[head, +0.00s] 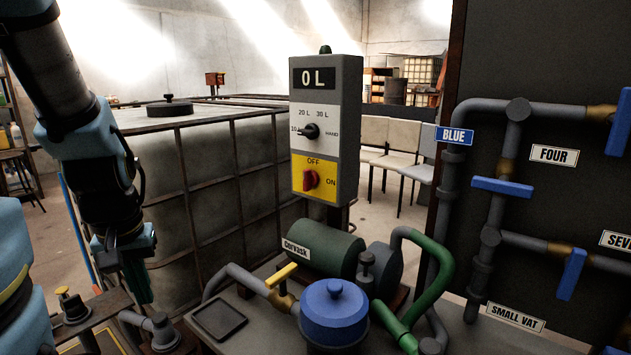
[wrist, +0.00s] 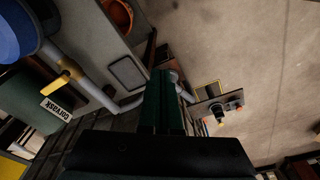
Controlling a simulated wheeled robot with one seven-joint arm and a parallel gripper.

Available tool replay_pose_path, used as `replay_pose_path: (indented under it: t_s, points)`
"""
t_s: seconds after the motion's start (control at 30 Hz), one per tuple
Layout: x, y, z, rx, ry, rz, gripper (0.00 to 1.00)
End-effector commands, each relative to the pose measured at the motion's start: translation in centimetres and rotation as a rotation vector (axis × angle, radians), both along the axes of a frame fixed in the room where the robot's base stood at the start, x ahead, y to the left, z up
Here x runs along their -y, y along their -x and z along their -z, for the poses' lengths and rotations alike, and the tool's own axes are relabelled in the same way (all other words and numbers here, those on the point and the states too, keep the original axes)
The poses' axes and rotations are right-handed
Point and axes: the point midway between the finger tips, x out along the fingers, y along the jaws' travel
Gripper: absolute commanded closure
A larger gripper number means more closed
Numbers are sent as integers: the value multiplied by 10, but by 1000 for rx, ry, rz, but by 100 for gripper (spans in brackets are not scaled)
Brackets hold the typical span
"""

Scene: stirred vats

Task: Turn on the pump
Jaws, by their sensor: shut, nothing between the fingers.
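The grey control box (head: 325,130) stands on a post near the middle of the head view. Its display reads 0 L. A black selector knob (head: 310,131) sits among 10, 20 L, 30 L and HAND marks, its tip seeming toward 10. Below, a red switch (head: 311,180) sits on a yellow plate marked OFF at top and ON at right; it looks nearly upright, toward OFF. The green pump (head: 325,250), labelled Corvask, lies below the box; it also shows in the wrist view (wrist: 35,105). My gripper (head: 142,294) is shut and empty, well left of the box, pointing down.
A caged tank (head: 225,160) stands behind and left of the box. A blue-lidded pot (head: 334,310) and yellow-handled valve (head: 281,275) are in front of the pump. Labelled pipes with blue valves (head: 502,187) fill the right. Air before the red switch looks clear.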

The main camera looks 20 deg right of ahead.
Motion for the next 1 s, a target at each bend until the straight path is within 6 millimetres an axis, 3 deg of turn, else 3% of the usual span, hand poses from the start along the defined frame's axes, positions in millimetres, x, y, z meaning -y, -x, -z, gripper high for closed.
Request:
replay_pose_path:
  t_s: [0.17,0.27,0.33,0.47,0.6,0.8,0.9,1.0]
  points:
    - [5,-5,-1,6,-4,20,100]
    - [23,-22,-6,21,-21,90,100]
    - [48,-41,-13,46,-43,172,100]
    - [118,-77,-35,118,-101,365,100]
    - [213,-100,-68,231,-165,560,100]
    - [333,-93,-118,405,-220,745,100]
    - [372,-83,-137,469,-229,793,100]
    - [393,-76,-149,508,-233,817,100]
